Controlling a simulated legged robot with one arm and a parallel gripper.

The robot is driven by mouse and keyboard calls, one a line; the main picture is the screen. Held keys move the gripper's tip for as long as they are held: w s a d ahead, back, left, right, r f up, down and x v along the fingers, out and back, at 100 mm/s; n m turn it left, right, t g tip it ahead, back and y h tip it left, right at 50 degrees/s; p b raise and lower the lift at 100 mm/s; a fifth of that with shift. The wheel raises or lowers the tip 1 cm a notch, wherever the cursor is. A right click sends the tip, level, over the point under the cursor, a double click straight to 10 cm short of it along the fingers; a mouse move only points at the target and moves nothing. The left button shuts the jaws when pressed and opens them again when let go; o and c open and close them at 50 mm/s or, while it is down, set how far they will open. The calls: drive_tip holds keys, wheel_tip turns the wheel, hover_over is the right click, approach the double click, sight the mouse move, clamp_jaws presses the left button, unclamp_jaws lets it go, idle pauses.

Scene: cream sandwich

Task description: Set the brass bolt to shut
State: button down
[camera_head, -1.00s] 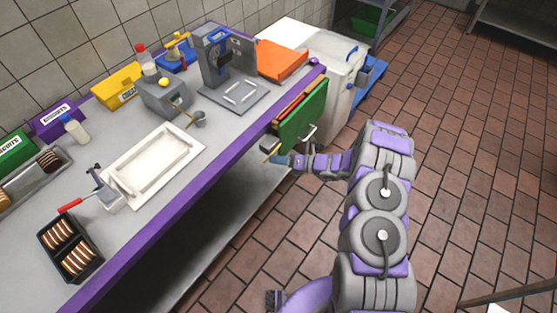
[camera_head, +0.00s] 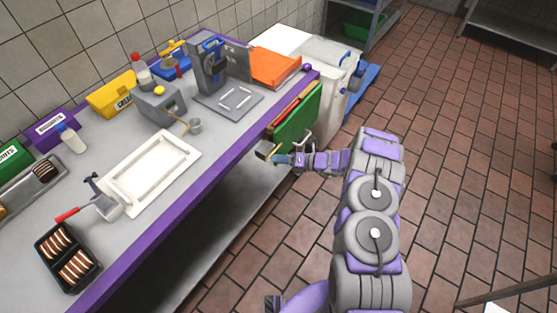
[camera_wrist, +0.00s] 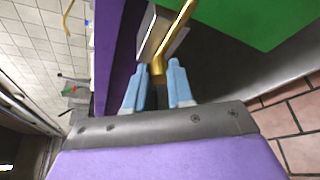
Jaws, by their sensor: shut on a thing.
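The brass bolt (camera_wrist: 178,27) shows in the wrist view as a gold rod with a bent end, next to a pale metal bracket. Its bent end comes down between my fingertips. My gripper (camera_wrist: 157,78) has two light blue fingers, one on each side of that end, and is shut on it. In the head view my gripper (camera_head: 284,159) is at the purple front edge of the counter, below the green board (camera_head: 298,122). The bolt is small there and partly hidden by the gripper. I cannot tell how far the bolt has slid.
The counter (camera_head: 226,139) holds a white tray (camera_head: 150,170), a black rack (camera_head: 68,257) of sandwich biscuits, a grey press (camera_head: 210,68) and an orange board (camera_head: 275,67). A white bin (camera_head: 328,95) stands past the counter's end.

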drive_tip(key=c, duration=1)
unclamp_jaws()
drive_tip(key=shift+w+d, duration=0.25)
drive_tip(key=shift+w, duration=0.05)
drive_tip(key=shift+o, duration=0.2)
drive_tip(key=p+v, duration=0.3)
drive_tip(key=v, duration=1.4)
drive_tip(key=shift+d+p, duration=0.25)
drive_tip(key=shift+p, duration=0.05)
